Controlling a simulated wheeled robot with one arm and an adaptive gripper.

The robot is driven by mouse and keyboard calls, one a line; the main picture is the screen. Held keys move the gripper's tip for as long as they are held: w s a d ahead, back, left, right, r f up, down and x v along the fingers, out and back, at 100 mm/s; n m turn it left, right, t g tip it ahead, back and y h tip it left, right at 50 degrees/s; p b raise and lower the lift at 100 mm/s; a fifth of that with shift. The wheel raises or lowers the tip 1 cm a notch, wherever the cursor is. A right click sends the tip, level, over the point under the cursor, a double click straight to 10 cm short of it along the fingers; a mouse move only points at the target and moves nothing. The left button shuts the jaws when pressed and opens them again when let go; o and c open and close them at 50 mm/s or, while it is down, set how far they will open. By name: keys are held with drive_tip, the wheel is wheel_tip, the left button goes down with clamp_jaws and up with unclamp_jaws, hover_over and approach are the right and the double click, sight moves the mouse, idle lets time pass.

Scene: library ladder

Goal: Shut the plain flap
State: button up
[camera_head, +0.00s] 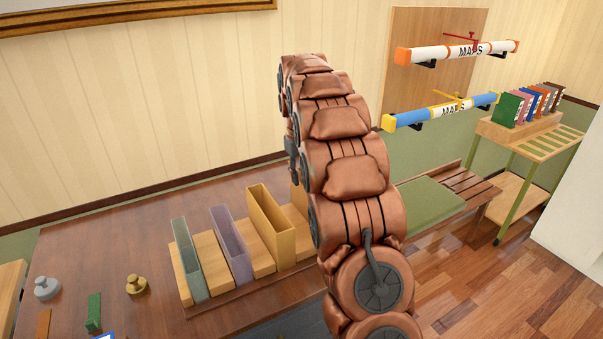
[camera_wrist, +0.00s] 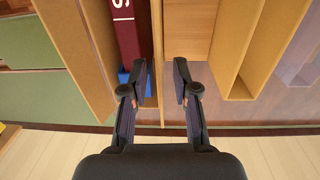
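I cannot pick out a plain flap for certain in either view. In the wrist view my gripper (camera_wrist: 160,75) is open, its two dark fingers apart. A thin wooden panel edge (camera_wrist: 157,35) runs into the gap between them; I cannot tell whether the fingers touch it. To its left, a maroon piece (camera_wrist: 126,30) with white lettering and a blue end lies between wooden walls. To its right is a plain wooden face (camera_wrist: 188,32).
On the brown desk (camera_head: 90,240) stand a grey-green holder (camera_head: 188,262), a purple holder (camera_head: 230,245) and a yellow holder (camera_head: 270,228), with wooden blocks between. A brass knob (camera_head: 136,284) and a grey knob (camera_head: 47,288) lie left. Map tubes (camera_head: 455,52) hang on the wall.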

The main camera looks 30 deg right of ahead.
drive_tip(key=shift+c, duration=0.3)
clamp_jaws()
drive_tip(key=shift+f, duration=0.1)
idle(0.4)
drive_tip(key=shift+d+y+b, duration=0.25)
drive_tip(key=shift+y+b, duration=0.1)
drive_tip(key=shift+y, duration=0.55)
drive_tip(key=y+p, duration=0.1)
drive_tip(key=y, duration=0.1)
drive_tip(key=d+y+p, duration=0.1)
drive_tip(key=y+p, duration=0.1)
drive_tip(key=y, duration=0.1)
drive_tip(key=shift+s+d+t, duration=0.1)
drive_tip(key=shift+d+t, duration=0.1)
drive_tip(key=shift+t, duration=0.1)
drive_tip(key=shift+y+p, duration=0.3)
drive_tip(key=shift+p, duration=0.6)
drive_tip(key=shift+f+p, duration=0.2)
drive_tip(key=shift+p, duration=0.2)
